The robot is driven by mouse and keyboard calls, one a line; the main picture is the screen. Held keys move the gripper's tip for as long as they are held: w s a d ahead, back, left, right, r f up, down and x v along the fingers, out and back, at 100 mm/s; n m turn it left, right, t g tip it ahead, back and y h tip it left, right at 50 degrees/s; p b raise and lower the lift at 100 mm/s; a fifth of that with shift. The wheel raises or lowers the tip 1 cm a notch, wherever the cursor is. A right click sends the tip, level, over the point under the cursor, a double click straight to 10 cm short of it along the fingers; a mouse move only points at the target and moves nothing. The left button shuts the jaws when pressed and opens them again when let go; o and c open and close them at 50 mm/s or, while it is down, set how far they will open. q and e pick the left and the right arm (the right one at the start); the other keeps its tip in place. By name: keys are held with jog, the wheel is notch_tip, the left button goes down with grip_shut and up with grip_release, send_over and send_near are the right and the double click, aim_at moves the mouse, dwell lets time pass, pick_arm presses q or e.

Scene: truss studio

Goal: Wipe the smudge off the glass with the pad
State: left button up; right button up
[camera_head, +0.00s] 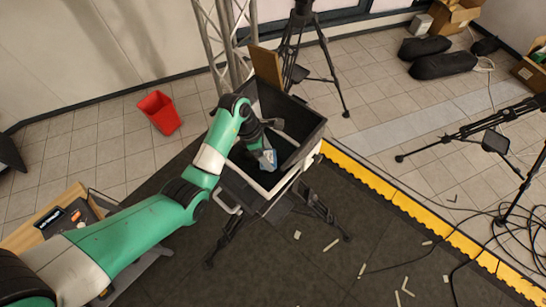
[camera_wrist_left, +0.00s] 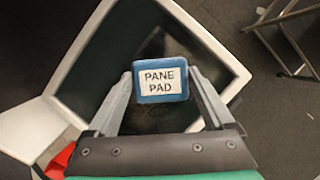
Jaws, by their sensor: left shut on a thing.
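My left gripper (camera_head: 264,152) is shut on the pad (camera_wrist_left: 160,88), a blue-edged block with a white label reading "PANE PAD". In the left wrist view the pad sits between both fingertips, over the glass (camera_wrist_left: 112,60). The glass is a dark green pane in a white frame (camera_wrist_left: 232,68); the frame also shows in the head view (camera_head: 264,192), inside the dark open case. A dull, darker patch (camera_wrist_left: 165,45) lies on the glass just beyond the pad; it may be the smudge. I cannot tell whether the pad touches the glass. My right gripper is not in view.
The dark case (camera_head: 305,122) has raised walls behind and right of the glass and stands on legs. A truss (camera_head: 222,45) and a tripod (camera_head: 300,45) rise close behind. A red bin (camera_head: 160,112) stands left. Small scraps lie on the dark mat (camera_head: 290,270).

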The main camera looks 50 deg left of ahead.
pick_arm(q)
jog(key=shift+a, duration=0.55)
jog(key=shift+s+a, duration=0.1)
jog(key=shift+s+a+f+b, duration=0.1)
jog(key=shift+s+a+b, duration=0.05)
jog(key=shift+a, duration=1)
jog(key=shift+s+a+b, duration=0.1)
jog(key=shift+s+a, duration=0.1)
jog(key=shift+a, duration=0.95)
jog(key=shift+s+a+f+b, duration=0.1)
jog(key=shift+s+a+b, duration=0.05)
jog(key=shift+a, duration=1)
jog(key=shift+w+a+r+p, duration=0.1)
jog(key=shift+r+p, duration=0.15)
jog(key=shift+p, duration=0.2)
jog(key=shift+w+d+r, duration=0.1)
jog(key=shift+w+d, duration=0.1)
jog(key=shift+d, duration=1.6)
jog(key=shift+w+d+f, duration=0.1)
jog(key=shift+w+d, duration=0.05)
jog(key=shift+d, duration=1.1)
jog(key=shift+w+d+f, duration=0.1)
jog(key=shift+w+d, duration=0.1)
jog(key=shift+d, duration=1.05)
jog(key=shift+w+d+f, duration=0.1)
jog(key=shift+w+d, duration=0.05)
jog(key=shift+d, duration=1.1)
jog(key=shift+s+r, duration=0.1)
